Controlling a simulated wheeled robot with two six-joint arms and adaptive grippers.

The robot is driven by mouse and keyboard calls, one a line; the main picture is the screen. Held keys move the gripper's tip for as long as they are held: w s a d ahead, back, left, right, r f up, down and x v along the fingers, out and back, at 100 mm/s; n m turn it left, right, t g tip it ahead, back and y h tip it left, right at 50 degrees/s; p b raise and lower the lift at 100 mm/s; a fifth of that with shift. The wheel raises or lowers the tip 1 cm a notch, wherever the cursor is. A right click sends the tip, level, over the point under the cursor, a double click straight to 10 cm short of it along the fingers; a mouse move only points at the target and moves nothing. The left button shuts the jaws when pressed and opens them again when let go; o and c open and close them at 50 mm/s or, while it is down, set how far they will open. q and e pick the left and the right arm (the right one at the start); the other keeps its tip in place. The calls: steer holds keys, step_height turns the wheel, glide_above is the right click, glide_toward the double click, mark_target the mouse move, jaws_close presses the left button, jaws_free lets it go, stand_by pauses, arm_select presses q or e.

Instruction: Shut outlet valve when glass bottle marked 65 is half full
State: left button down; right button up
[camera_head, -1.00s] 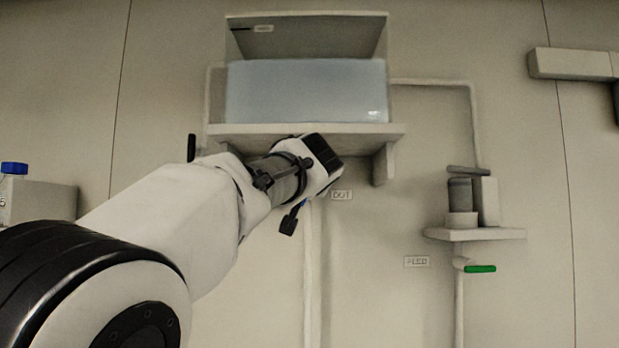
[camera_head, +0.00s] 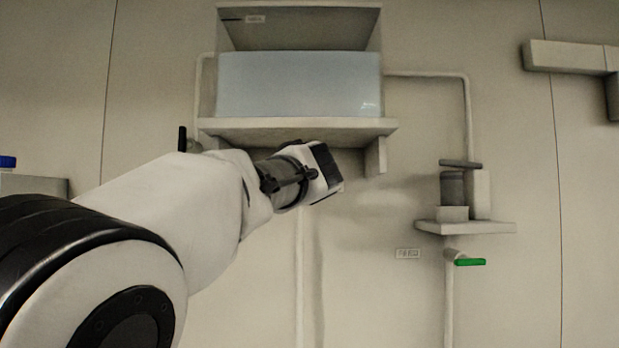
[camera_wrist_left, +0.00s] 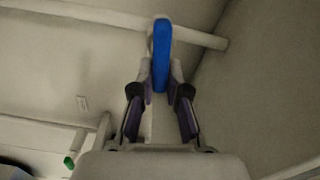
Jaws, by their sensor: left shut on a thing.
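A blue lever handle (camera_wrist_left: 161,50), which looks like the outlet valve's, stands upright in the left wrist view in front of a pale pipe (camera_wrist_left: 110,16). My left gripper (camera_wrist_left: 160,90) is shut on the handle's lower part, one finger on each side. In the head view my left gripper (camera_head: 328,172) is just under the tank shelf, and its own wrist hides the handle and fingertips. I see no bottle marked 65. My right gripper is not in view.
A shelf (camera_head: 300,127) with a bracket is close above my left gripper. A blue cap (camera_head: 7,162) shows at the left edge.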

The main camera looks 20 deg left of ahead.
arm_select(q)
steer(key=shift+f+m, duration=0.1)
steer(key=shift+m, duration=1)
steer(key=c, duration=1.2)
jaws_free()
steer(key=shift+o, duration=0.2)
steer(key=shift+w+a+f, duration=0.15)
steer(key=shift+w+a, duration=0.05)
steer(key=shift+a, duration=0.05)
